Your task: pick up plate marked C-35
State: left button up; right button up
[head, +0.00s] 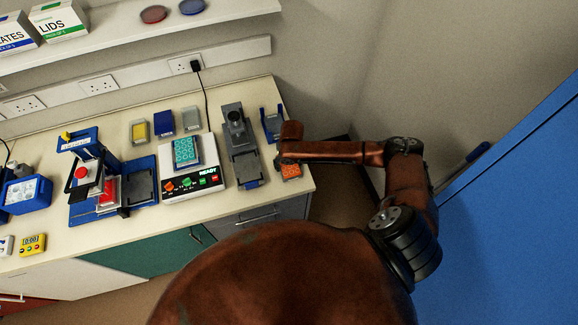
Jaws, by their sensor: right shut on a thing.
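My right gripper (289,150) is over the right end of the bench, seen from above, with its fingers mostly hidden under its own body. An orange plate with round wells (291,171) shows just below it in the picture, partly covered by it; the gripper is shut on this plate. A teal plate with wells (184,151) sits on the white device that reads READY (207,181). No C-35 marking can be read on any plate. My left gripper is not in view.
A blue holder (271,123) and a grey press-like device (240,150) stand left of the right gripper. Yellow, blue and grey small blocks (139,131) line the back. A blue stand with a red button (82,172) is further left. A shelf (130,32) hangs above.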

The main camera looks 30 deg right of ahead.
jog(key=shift+r, duration=0.1)
jog(key=shift+w+r, duration=0.1)
jog(key=shift+r, duration=0.35)
jog(key=s+a+r, duration=0.1)
jog(key=r, duration=0.1)
jog(key=s+a+r+b, duration=0.1)
jog(key=r, duration=0.1)
jog(key=s+a+r, duration=0.1)
jog(key=r, duration=0.2)
jog(key=shift+a, duration=0.15)
jog(key=s+a+r+b, duration=0.2)
jog(key=s+a+r, duration=0.3)
jog(key=s+a, duration=0.1)
jog(key=shift+s+a, duration=0.2)
jog(key=shift+a, duration=0.45)
notch_tip(320, 180, up, 3)
jog(key=p, duration=0.4)
